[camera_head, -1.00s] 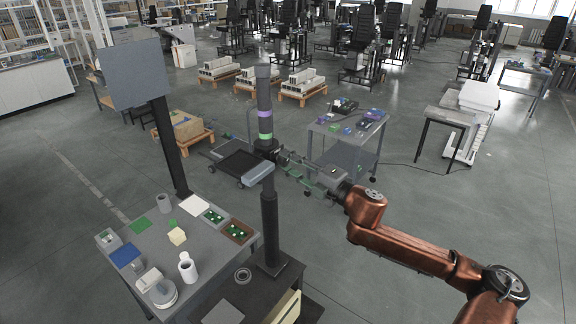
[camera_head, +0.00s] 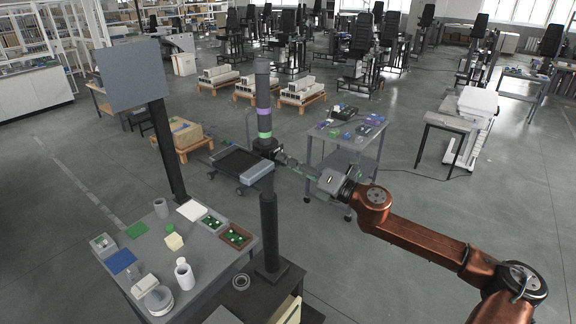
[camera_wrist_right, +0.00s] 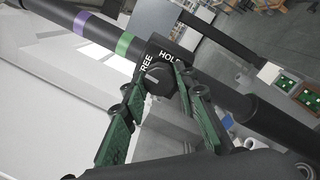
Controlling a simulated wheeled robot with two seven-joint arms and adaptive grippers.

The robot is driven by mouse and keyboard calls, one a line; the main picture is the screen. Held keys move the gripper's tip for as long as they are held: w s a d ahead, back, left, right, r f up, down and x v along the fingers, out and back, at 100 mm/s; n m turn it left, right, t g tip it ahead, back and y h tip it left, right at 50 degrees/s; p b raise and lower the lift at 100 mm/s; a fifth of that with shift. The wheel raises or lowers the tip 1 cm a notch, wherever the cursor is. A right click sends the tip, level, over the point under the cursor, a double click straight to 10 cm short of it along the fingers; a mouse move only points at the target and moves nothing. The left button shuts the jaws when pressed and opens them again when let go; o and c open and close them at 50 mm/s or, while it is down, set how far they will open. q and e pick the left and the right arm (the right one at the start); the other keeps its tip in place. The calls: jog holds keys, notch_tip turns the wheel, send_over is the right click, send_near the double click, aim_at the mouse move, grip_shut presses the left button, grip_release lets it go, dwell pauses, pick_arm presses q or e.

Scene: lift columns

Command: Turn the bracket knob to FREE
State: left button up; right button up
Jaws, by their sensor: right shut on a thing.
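The bracket knob (camera_wrist_right: 158,77) is a dark round knob with a light pointer mark, on a black bracket (camera_wrist_right: 172,52) in the right wrist view. White words FREE and HOLD are printed beside it; I cannot tell exactly which the mark points to. My right gripper (camera_wrist_right: 157,82) has its green fingers on both sides of the knob, shut on it. In the head view the gripper (camera_head: 282,161) reaches the bracket (camera_head: 266,146) from the right, and the knob is too small to make out. My left gripper is out of view.
The bracket sits on a dark lift column (camera_head: 269,225) with purple and green bands above. A work table (camera_head: 205,262) with small parts stands front left. A grey cart (camera_head: 345,160) stands behind my right arm.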

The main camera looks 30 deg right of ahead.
jog(key=shift+n, duration=0.4)
jog(key=o, duration=1.2)
jog(key=shift+c, duration=0.2)
jog(key=v, duration=1.2)
jog(key=shift+d, duration=0.1)
